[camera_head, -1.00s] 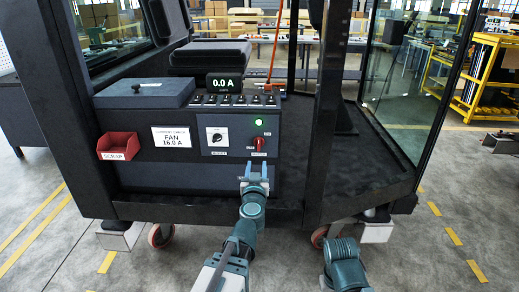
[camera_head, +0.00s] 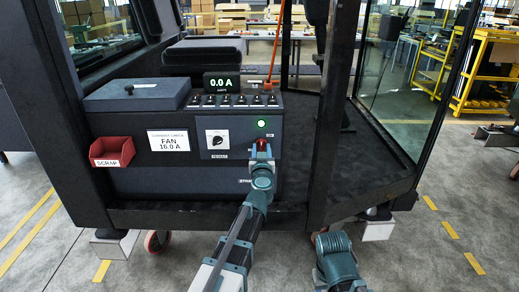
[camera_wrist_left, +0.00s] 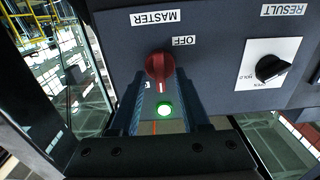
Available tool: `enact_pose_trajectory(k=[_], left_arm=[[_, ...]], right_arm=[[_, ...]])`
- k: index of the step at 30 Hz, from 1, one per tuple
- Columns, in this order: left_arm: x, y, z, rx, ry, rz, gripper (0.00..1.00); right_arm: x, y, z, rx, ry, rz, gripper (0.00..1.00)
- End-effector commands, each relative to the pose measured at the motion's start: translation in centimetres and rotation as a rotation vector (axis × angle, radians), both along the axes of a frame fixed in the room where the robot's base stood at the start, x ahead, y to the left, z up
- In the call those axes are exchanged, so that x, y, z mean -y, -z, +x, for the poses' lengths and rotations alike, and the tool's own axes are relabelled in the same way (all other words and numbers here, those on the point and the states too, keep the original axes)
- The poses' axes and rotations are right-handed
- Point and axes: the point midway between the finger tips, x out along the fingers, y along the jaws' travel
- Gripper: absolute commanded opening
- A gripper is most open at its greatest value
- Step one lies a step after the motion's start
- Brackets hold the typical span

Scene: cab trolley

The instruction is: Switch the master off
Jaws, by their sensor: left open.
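The red master knob (camera_head: 261,145) is on the dark front panel, below a lit green lamp (camera_head: 262,123). In the left wrist view, turned upside down, the red knob (camera_wrist_left: 160,68) sits below the MASTER and OFF labels, its pale mark pointing to the green lamp (camera_wrist_left: 165,109), away from OFF. My left gripper (camera_head: 262,155) is at the knob; in the wrist view its open fingers (camera_wrist_left: 165,85) lie on either side of it. I cannot tell whether they touch it. My right arm shows at the lower right, its gripper out of view.
The RESULT knob (camera_head: 216,139) is left of the master knob. Above is a row of small switches (camera_head: 235,101) and a display (camera_head: 220,83) reading 0.0 A. A red scrap bin (camera_head: 112,152) hangs at the left. A dark cab post (camera_head: 328,130) stands close on the right.

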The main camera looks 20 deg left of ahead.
Motion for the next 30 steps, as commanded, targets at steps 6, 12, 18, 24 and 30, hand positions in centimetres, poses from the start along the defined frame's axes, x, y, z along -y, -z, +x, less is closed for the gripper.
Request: enact_pose_trajectory(k=[6, 12, 18, 24, 30], left_arm=[[-0.01, 0.0, -0.03, 0.0, 0.0, 0.0, 0.23], [-0.02, 0.0, -0.04, 0.0, 0.0, 0.0, 0.0], [-0.02, 0.0, -0.04, 0.0, 0.0, 0.0, 0.0], [-0.03, 0.0, -0.04, 0.008, 0.0, -0.029, 0.0], [-0.09, 0.01, -0.07, 0.038, 0.0, -0.132, 0.0]], right_arm=[[0.0, 0.0, 0.0, 0.0, 0.0, 0.0, 0.5], [0.0, 0.0, 0.0, 0.0, 0.0, 0.0, 0.5], [0.0, 0.0, 0.0, 0.0, 0.0, 0.0, 0.5], [0.0, 0.0, 0.0, 0.0, 0.0, 0.0, 0.5], [0.0, 0.01, 0.0, 0.0, 0.0, 0.0, 0.5]])
